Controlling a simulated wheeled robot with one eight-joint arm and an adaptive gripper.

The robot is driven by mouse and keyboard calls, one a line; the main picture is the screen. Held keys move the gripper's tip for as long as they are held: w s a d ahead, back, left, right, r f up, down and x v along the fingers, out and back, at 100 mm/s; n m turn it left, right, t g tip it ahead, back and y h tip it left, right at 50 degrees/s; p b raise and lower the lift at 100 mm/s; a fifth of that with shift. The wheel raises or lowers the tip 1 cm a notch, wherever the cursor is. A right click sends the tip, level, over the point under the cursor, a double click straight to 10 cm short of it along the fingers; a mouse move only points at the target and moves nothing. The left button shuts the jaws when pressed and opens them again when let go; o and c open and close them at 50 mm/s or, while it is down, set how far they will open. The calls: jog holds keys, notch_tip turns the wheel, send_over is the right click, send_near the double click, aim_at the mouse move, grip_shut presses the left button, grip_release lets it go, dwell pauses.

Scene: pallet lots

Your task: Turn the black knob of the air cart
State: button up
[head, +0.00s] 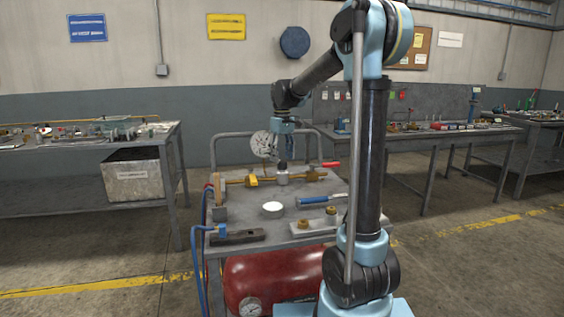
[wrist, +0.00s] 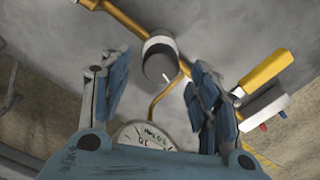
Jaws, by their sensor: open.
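The black knob (head: 282,167) stands on a grey fitting in the brass pipe on top of the air cart (head: 243,205). In the wrist view the knob (wrist: 158,66) appears as a round dark end with a pale band and a small white pointer. My gripper (head: 286,157) is just above the knob, pointing down. In the wrist view my open gripper (wrist: 159,63) has one blue finger on each side of the knob, with visible gaps. Whether the fingertips reach down to the knob's height is hard to tell.
A dial gauge (head: 263,144) stands close behind my gripper. The brass pipe (head: 308,176) carries a yellow lever (head: 253,180) and a red handle (head: 331,165). A blue-handled tool (head: 315,199), a white-topped round tin (head: 273,209) and a dark block (head: 237,237) lie nearer. A red tank (head: 285,277) sits below.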

aim_at(282, 161)
notch_tip(282, 161, up, 10)
jog(key=shift+f, duration=0.25)
dwell(0.4)
